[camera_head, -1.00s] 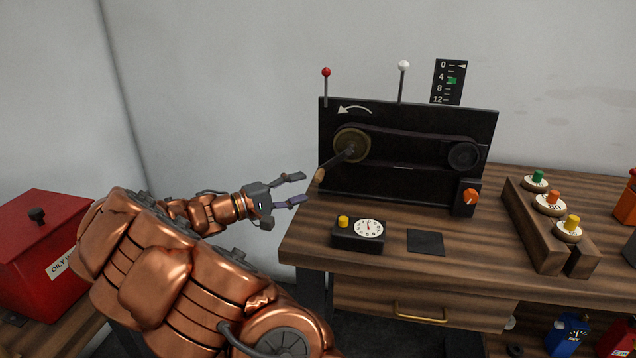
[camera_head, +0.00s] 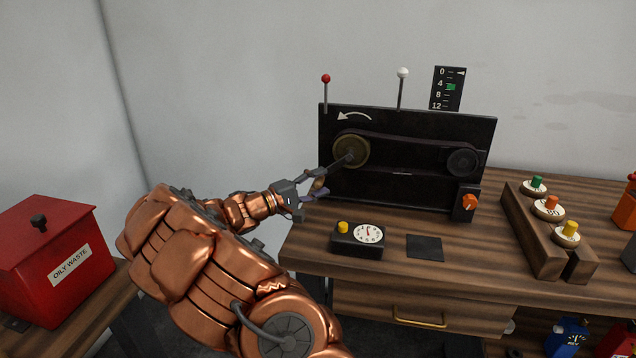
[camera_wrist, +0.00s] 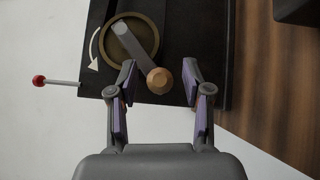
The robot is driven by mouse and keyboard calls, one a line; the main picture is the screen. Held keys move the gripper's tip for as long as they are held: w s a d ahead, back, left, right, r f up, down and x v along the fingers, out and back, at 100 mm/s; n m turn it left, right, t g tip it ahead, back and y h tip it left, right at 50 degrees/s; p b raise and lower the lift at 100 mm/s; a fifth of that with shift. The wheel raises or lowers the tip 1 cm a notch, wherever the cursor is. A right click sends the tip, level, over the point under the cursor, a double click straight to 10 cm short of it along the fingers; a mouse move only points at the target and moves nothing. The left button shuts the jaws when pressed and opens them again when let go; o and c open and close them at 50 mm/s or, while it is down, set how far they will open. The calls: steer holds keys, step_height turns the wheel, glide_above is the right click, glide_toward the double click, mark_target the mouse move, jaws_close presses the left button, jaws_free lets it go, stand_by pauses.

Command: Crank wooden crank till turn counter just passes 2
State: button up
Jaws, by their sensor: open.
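The wooden crank handle (camera_wrist: 159,80) sits on the end of a grey crank arm (camera_wrist: 131,45) fixed to the brass wheel (camera_head: 351,150) on the black belt panel (camera_head: 410,185). In the wrist view the handle lies between my gripper's (camera_wrist: 162,78) two open fingertips, nearer the left one. In the head view my gripper (camera_head: 318,184) is at the handle, which its fingers partly hide. I cannot tell whether either finger touches it. The turn counter (camera_head: 368,233) is a round white dial on a black box with a yellow button; its reading is too small to make out.
A white curved arrow (camera_head: 354,116) on the panel points left. A red-knobbed lever (camera_head: 326,78) and a white-knobbed lever (camera_head: 403,73) rise above it. An orange knob (camera_head: 469,201) sits lower right. A red oily waste bin (camera_head: 45,240) stands left. Weights sit on a wooden rack (camera_head: 540,225).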

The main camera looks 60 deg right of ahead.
steer(key=shift+c, duration=0.4)
jaws_close()
